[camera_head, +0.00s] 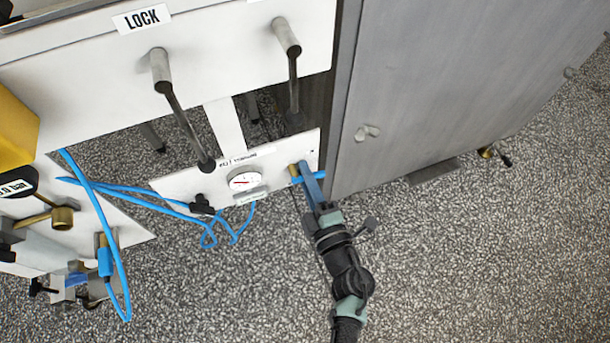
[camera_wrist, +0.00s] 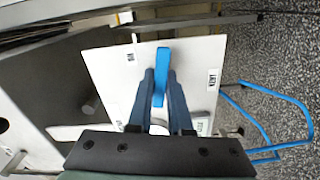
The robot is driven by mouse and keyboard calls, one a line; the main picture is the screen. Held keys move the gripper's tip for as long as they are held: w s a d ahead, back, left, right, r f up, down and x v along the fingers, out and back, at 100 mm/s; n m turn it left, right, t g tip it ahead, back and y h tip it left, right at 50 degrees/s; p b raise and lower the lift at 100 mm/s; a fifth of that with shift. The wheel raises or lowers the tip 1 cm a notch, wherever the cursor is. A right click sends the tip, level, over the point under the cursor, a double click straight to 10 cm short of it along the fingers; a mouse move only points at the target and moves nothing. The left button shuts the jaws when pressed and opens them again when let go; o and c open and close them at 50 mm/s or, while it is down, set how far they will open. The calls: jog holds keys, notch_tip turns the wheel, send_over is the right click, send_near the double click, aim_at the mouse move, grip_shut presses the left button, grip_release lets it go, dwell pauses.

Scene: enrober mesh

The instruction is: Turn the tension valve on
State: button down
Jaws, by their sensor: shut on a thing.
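The tension valve has a blue lever handle (camera_head: 319,175) at the right end of a small white panel (camera_head: 180,184), with a brass fitting (camera_head: 293,170) beside it. In the wrist view the blue handle (camera_wrist: 162,58) points up the picture, between two small labels on the panel that I cannot read clearly. My gripper (camera_head: 308,179) reaches the panel from below right. Its two dark blue fingers (camera_wrist: 162,88) are closed on the handle, one on each side. The fingers and gripper body hide the handle's lower part and pivot.
A round gauge (camera_head: 245,181) and blue hoses (camera_head: 213,228) are on the panel left of the valve. A grey metal cabinet (camera_head: 450,80) stands close on the right. Two levers (camera_head: 185,120) (camera_head: 292,80) hang above. Open speckled floor (camera_head: 230,290) lies below.

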jog(key=shift+d+r+n, duration=0.1)
jog(key=shift+r+n, duration=0.05)
jog(key=shift+n, duration=0.95)
jog(key=c, duration=0.8)
grip_release()
jog(key=shift+c, duration=0.2)
jog(key=p+v, duration=0.2)
jog(key=v, duration=1.1)
jog(key=shift+r, duration=0.1)
